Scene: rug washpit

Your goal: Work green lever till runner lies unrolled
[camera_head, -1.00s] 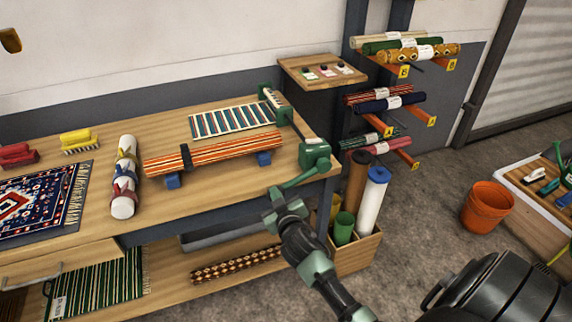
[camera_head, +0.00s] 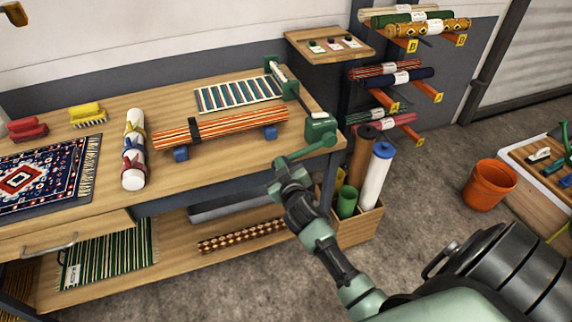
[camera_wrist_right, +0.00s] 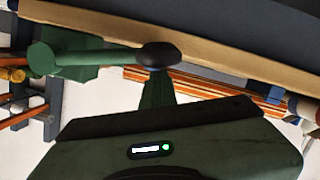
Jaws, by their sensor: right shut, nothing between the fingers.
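The teal, white and red striped runner (camera_head: 240,93) lies flat on the workbench, its right end at the green roller frame (camera_head: 281,75). The green crank box (camera_head: 320,128) stands at the bench's right front corner. Its green lever (camera_head: 303,154) points left and toward me. In the wrist view the lever (camera_wrist_right: 100,56) ends in a dark knob (camera_wrist_right: 160,55). My right gripper (camera_head: 282,168) is shut at the lever's knob end with nothing gripped. In the wrist view its fingers (camera_wrist_right: 157,88) sit close against the knob; contact is unclear.
An orange striped roll (camera_head: 225,127) rests on blue blocks in front of the runner. A tied white roll (camera_head: 134,150) and patterned rug (camera_head: 40,175) lie left. A wooden bin of rolls (camera_head: 357,228) stands just right of my gripper; an orange bucket (camera_head: 489,185) stands farther right.

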